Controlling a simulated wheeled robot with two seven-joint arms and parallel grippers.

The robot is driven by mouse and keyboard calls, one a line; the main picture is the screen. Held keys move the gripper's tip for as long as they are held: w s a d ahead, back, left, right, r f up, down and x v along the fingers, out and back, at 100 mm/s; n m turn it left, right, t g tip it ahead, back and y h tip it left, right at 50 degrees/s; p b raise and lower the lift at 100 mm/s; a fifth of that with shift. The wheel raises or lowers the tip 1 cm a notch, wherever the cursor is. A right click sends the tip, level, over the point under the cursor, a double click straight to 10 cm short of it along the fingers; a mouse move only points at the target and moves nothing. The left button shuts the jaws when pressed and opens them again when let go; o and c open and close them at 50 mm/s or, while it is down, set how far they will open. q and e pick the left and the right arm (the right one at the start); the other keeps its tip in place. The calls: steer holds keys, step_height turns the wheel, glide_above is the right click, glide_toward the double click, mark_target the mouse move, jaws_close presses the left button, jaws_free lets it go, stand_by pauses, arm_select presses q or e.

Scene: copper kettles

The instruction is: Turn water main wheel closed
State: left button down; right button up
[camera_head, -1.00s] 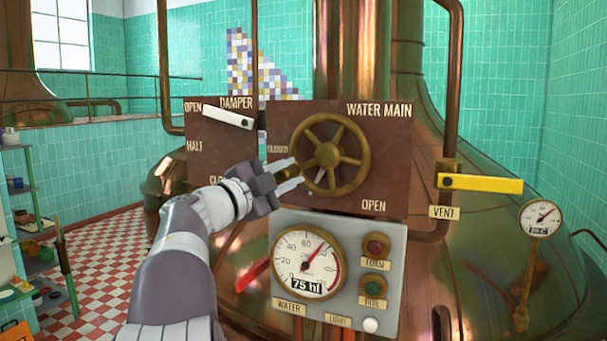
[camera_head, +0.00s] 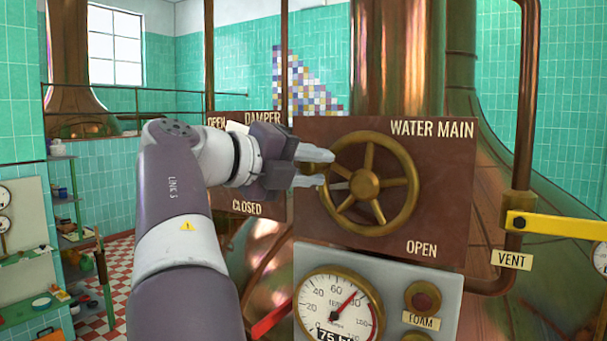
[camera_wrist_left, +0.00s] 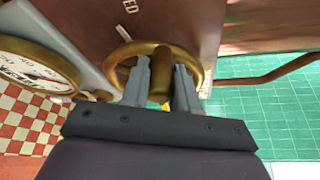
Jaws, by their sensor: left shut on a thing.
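The water main wheel (camera_head: 365,184) is a brass handwheel with several spokes on a brown panel (camera_head: 450,165) lettered WATER MAIN, with OPEN at the lower right. My left gripper (camera_head: 328,168) reaches in from the left and is shut on the brass at the wheel's left side. In the left wrist view the two fingers (camera_wrist_left: 161,66) stand either side of a brass part of the wheel (camera_wrist_left: 160,90). The panel's left lettering beside the wheel is hidden behind my gripper. My right gripper is out of view.
Below is a grey gauge box with a round dial (camera_head: 338,305) and a foam button (camera_head: 422,298). A yellow vent lever (camera_head: 560,225) sticks out at the right. The damper panel (camera_head: 270,207) is behind my left arm. A red lever (camera_head: 272,322) is low down.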

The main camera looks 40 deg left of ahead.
arm_select(q)
steer(key=shift+d+r+m, duration=0.35)
steer(key=shift+r+m, duration=0.25)
steer(key=shift+m, duration=0.2)
steer(key=shift+y+p, duration=0.3)
steer(key=c, duration=1)
jaws_free()
steer(key=shift+c, duration=0.2)
steer(key=shift+o, duration=0.9)
steer(key=shift+d, duration=0.1)
steer(key=shift+d+r, duration=0.1)
steer(key=shift+s, duration=0.1)
